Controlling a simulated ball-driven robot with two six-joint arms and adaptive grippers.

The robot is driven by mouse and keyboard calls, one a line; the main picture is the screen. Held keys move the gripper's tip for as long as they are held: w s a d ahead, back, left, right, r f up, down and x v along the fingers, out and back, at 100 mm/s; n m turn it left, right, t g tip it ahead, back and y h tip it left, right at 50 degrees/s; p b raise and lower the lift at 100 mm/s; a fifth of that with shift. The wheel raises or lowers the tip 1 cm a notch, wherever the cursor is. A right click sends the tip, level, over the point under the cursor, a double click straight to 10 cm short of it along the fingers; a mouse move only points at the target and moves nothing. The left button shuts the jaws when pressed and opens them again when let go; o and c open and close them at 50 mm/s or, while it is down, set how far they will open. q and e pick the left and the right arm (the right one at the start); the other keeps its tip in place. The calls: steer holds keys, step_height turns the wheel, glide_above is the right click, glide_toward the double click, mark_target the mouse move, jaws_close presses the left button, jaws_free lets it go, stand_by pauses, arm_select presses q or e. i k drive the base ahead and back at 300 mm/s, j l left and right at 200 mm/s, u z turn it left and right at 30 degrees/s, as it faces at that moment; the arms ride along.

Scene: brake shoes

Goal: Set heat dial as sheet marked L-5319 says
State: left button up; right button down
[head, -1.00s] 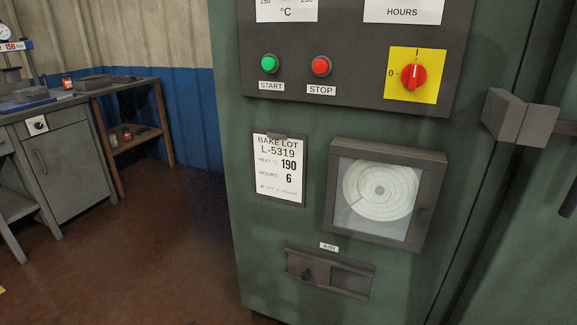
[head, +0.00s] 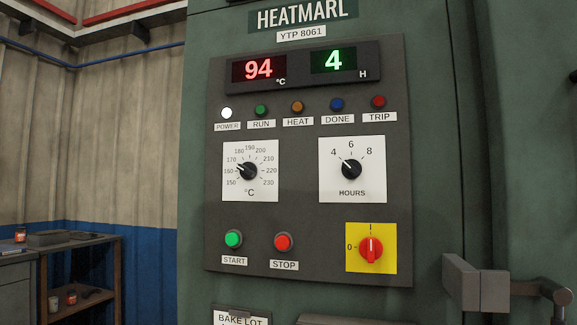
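The heat dial (head: 247,170), a black knob on a white °C plate marked 150 to 230, is on the oven's dark panel in the head view. Its white pointer aims up-left, close to the 170 mark. The sheet (head: 240,319) shows only its "BAKE LOT" top at the bottom edge. In the earlier view it reads L-5319, heat 190, hours 6. Neither gripper is in view.
The hours dial (head: 351,169) points at 4. The displays show 94 °C (head: 259,69) and 4 H (head: 333,61). The power lamp (head: 227,113) glows white. The red switch (head: 371,249) points to I. A door handle (head: 480,285) juts out at right.

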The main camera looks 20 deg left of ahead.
mark_target(248, 171)
steer(key=j+u, duration=0.1)
steer(key=u, duration=0.25)
steer(key=j+u, duration=0.1)
steer(key=u, duration=0.25)
steer(key=j+u, duration=0.15)
steer(key=u, duration=0.25)
steer(key=k, duration=0.05)
